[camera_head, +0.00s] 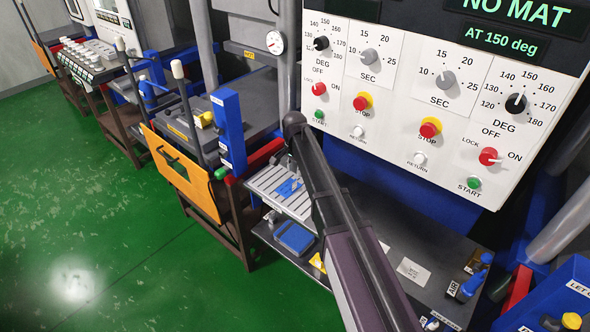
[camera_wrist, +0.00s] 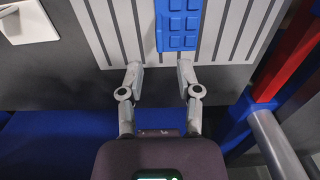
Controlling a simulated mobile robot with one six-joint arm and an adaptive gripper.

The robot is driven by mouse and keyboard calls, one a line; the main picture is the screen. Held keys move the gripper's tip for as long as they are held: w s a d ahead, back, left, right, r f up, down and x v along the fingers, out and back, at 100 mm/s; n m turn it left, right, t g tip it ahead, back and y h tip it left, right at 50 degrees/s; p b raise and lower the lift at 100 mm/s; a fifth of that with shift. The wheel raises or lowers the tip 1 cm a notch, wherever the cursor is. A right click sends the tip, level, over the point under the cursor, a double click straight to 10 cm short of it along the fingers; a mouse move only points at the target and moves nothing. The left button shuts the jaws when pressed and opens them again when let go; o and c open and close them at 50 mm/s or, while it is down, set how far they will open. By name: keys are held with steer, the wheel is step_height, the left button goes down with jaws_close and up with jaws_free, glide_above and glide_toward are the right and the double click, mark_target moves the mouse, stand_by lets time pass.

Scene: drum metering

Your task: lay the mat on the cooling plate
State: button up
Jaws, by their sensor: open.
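The blue mat (camera_wrist: 178,28), with raised squares, lies on the light slatted cooling plate (camera_wrist: 105,35) in the wrist view. Its far end is cut off by the frame. In the head view, a blue patch of it (camera_head: 290,188) shows on the plate (camera_head: 266,181), partly behind my arm. My gripper (camera_wrist: 158,65) is open and empty, with its fingertips over the plate's near edge, just short of the mat's near edge. The fingers are apart from each other, and I cannot tell whether one touches the mat. My arm hides the gripper in the head view.
A control panel (camera_head: 440,110) with dials reads NO MAT on its display (camera_head: 515,12). A blue tray (camera_head: 295,237) sits on the dark bench below the plate. A blue post (camera_head: 229,130) stands left. A red bar (camera_wrist: 290,50) rises right in the wrist view.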

mark_target(295, 180)
step_height(295, 180, up, 7)
steer(key=p, duration=0.6)
steer(key=shift+f, duration=0.15)
stand_by(0.7)
steer(key=s+d+n, duration=0.7)
steer(key=s+d, duration=1.4)
steer(key=s, duration=0.4)
steer(key=shift+n, duration=0.3)
steer(key=shift+w+a, duration=0.1)
